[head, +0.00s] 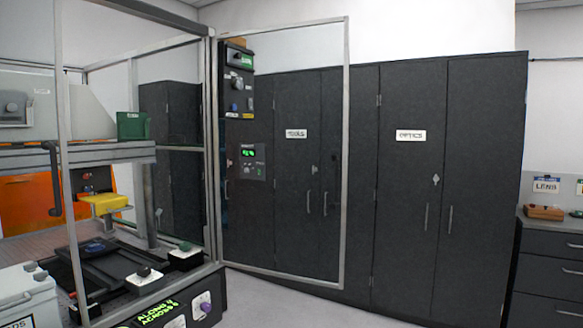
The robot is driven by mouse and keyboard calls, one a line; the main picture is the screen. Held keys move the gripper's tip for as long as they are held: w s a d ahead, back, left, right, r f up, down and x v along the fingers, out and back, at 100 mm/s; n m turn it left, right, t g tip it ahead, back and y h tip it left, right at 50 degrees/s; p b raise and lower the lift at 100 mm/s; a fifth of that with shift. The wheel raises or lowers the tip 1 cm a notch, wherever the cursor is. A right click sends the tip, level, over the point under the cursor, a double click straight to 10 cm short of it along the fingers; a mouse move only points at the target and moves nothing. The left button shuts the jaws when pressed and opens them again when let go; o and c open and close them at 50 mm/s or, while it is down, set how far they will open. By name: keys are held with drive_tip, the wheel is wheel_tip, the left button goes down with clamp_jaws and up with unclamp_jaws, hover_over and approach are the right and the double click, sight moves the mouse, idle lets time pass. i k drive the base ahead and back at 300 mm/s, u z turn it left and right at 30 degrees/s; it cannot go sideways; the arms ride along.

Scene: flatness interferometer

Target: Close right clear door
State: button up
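The right clear door (346,150) is a see-through panel in a thin grey metal frame. It stands swung open, out to the right of the enclosure's corner post (210,130), where its left edge meets the enclosure. Dark cabinets show through it. The enclosure (130,55) is a metal-framed box at the left, and its front right part looks open. No handle on the door can be made out clearly. My gripper is not in view.
Tall dark cabinets (410,200) line the back wall. A dark drawer unit (548,262) stands at the far right. A control panel (170,310) with a green display sits at the enclosure's lower front. A white case (25,295) is at the lower left. Pale floor (290,305) is clear.

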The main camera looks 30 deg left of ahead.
sight(345, 19)
drive_tip(key=i, duration=3.75)
drive_tip(key=u, duration=3.45)
